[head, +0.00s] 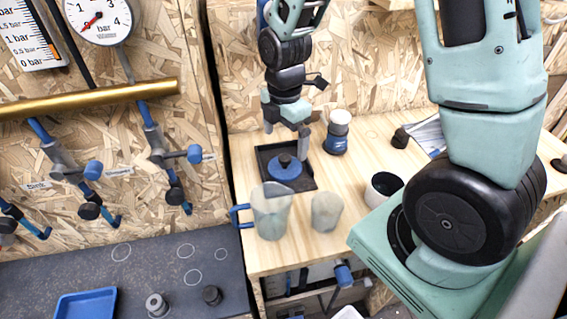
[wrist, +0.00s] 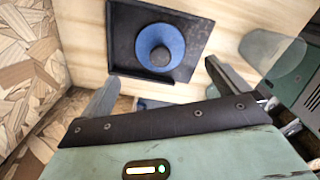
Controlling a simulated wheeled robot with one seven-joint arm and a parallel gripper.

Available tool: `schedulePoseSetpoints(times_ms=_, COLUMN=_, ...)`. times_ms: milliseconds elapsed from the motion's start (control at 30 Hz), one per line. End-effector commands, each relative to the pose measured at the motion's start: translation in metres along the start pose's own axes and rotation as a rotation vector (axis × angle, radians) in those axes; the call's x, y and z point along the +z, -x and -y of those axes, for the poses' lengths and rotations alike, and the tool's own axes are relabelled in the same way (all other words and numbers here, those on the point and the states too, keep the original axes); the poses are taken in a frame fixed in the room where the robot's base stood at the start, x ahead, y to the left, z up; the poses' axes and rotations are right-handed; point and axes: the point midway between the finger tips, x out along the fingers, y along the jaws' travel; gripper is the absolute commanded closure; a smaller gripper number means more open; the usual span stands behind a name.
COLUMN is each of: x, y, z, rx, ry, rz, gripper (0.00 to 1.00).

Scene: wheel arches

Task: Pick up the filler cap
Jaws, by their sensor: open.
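A round blue cap with a dark knob on top, which looks like the filler cap (head: 285,169), lies in a square black tray (head: 308,186) on the wooden bench. In the wrist view the cap (wrist: 160,50) sits near the middle of the tray (wrist: 122,30), beyond the fingertips. My gripper (head: 286,133) is open and empty, above the back part of the tray. Its fingers in the wrist view (wrist: 161,73) are spread apart, with nothing between them. They appear clear of the cap.
A translucent jug (head: 271,212) with a blue handle and a translucent cup (head: 326,212) stand in front of the tray. A blue jar with a white lid (head: 338,132) stands close to its right. A dark cup (head: 383,188) is further right. A chipboard wall (head: 370,62) rises behind.

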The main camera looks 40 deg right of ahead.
Motion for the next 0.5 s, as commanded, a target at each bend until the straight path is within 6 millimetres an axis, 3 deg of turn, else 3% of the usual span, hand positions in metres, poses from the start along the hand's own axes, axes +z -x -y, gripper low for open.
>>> schedulePoseSetpoints(times_ms=100, x=0.0, y=-0.017, z=0.001, rx=-0.004, ry=0.0, rz=0.0, gripper=0.0)
schedulePoseSetpoints(times_ms=500, x=0.0, y=-0.048, z=0.001, rx=-0.005, ry=0.0, rz=0.0, gripper=0.0)
